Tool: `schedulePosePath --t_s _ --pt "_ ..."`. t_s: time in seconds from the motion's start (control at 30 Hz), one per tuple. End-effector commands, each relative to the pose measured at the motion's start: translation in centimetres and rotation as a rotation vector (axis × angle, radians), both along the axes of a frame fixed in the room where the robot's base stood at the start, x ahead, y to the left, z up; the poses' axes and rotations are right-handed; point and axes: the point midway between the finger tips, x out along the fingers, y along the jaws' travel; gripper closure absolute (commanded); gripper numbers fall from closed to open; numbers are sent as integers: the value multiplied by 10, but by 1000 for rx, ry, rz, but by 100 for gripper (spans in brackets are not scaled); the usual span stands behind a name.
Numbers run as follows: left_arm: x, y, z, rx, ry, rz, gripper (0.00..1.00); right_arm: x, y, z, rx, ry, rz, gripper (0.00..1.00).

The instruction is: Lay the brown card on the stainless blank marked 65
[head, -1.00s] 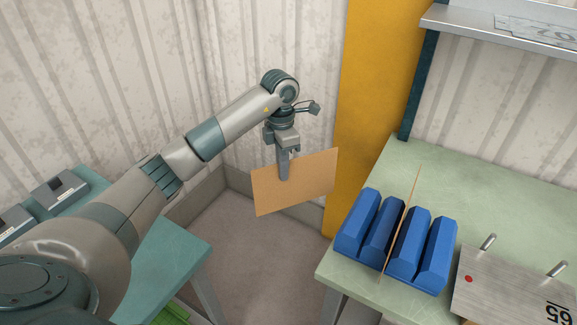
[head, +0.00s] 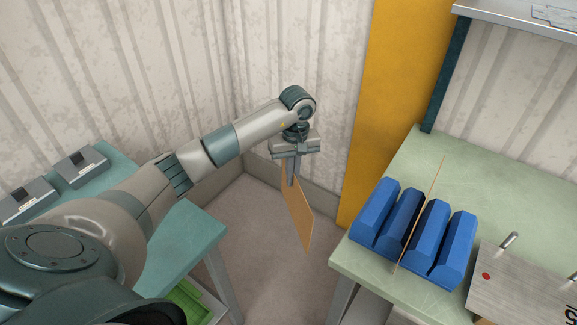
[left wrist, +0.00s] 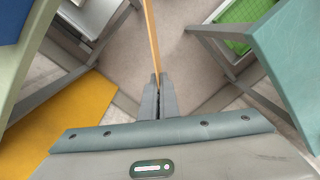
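My left gripper (head: 291,178) is shut on a brown card (head: 299,215), which hangs below it over the floor between the two tables. The card is seen at a slant in the head view. In the left wrist view the card (left wrist: 152,40) shows edge-on between the fingers (left wrist: 158,98). The stainless blank (head: 520,285) lies on the green table at the lower right, with a red dot and a peg showing. Its marking is cut off by the picture edge. My right gripper is not in view.
Blue blocks (head: 430,240) stand on the green table (head: 400,175), with another thin brown sheet (head: 422,215) upright between them. A yellow column (head: 405,80) and a shelf (head: 525,18) are behind. A teal table (head: 190,240) with grey devices (head: 80,165) is at the left.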

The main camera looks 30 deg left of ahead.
Motion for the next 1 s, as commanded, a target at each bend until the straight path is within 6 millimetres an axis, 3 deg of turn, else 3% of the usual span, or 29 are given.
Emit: schedulePosePath --t_s 0.23,0.4,0.5,0.7,1.0 --pt "-54 -73 -37 1 -1 -393 100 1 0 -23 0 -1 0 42" --pt "-113 -116 -62 0 1 -627 100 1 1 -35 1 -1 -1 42" --pt "-146 -133 -72 -2 1 -733 100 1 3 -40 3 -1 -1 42" --pt "-188 -149 -82 -1 -1 -853 100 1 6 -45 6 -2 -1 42" --pt "-197 -151 -84 0 0 -878 100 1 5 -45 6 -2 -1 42"
